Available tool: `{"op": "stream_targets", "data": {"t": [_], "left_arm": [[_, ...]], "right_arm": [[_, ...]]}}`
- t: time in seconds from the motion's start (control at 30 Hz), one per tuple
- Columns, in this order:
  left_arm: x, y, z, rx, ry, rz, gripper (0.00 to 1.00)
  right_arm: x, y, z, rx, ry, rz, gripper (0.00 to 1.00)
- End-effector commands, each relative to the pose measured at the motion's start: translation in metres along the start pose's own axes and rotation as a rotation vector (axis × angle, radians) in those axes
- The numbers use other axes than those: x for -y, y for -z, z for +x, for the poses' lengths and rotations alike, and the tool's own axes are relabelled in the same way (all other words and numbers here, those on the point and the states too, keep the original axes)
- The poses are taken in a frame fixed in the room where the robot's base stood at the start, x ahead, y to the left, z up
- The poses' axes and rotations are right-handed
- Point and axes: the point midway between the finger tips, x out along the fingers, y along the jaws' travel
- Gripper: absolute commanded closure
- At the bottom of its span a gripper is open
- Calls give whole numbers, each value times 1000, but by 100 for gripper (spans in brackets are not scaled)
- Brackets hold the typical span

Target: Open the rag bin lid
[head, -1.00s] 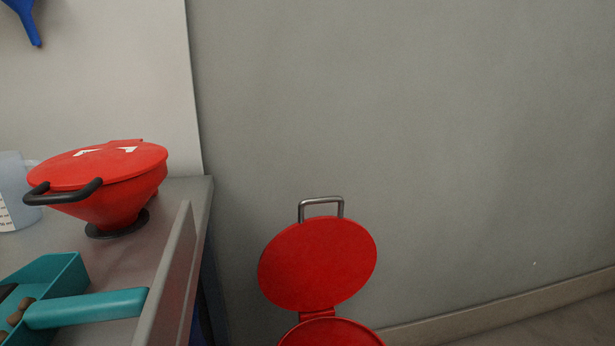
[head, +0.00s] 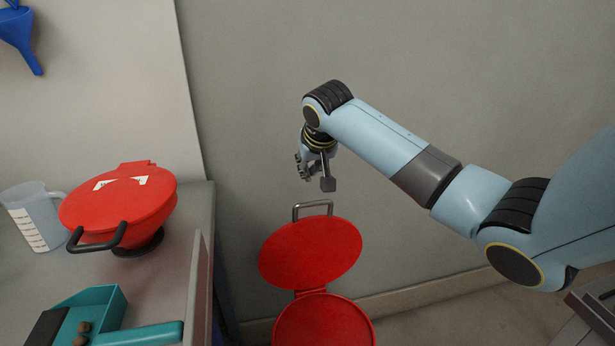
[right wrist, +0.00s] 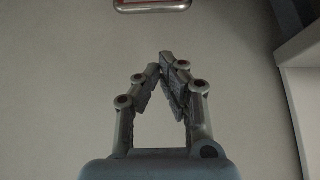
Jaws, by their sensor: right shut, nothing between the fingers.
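The rag bin is red and stands on the floor, partly cut off by the bottom edge of the head view, with its round rim (head: 325,318) showing. Its red lid (head: 310,252) is raised, tilted up from a hinge at the rim. A metal loop handle (head: 313,204) sits on the lid's upper edge. My right gripper (head: 322,185) is shut and empty, above the handle and apart from it. In the right wrist view the fingertips (right wrist: 166,66) meet, and the metal handle (right wrist: 152,5) shows at the top edge. My left gripper is not in view.
A grey bench (head: 195,270) is at left. A grey wall (head: 450,80) stands behind the bin. Floor shows at right.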

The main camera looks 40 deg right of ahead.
Motion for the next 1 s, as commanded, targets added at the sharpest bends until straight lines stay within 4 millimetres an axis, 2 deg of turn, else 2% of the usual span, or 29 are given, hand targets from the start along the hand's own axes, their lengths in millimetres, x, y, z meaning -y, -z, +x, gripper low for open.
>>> {"op": "stream_targets", "data": {"t": [0.03,0.1,0.23,0.7,1.0], "left_arm": [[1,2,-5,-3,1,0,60],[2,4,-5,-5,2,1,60],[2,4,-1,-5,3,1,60],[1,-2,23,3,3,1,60],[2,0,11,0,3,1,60]], "right_arm": [[0,12,-10,-13,2,3,100],[1,18,-13,-22,4,6,100],[2,19,-2,-23,4,7,100],[2,19,89,-22,4,6,100],[2,-13,75,-24,5,4,100]]}}
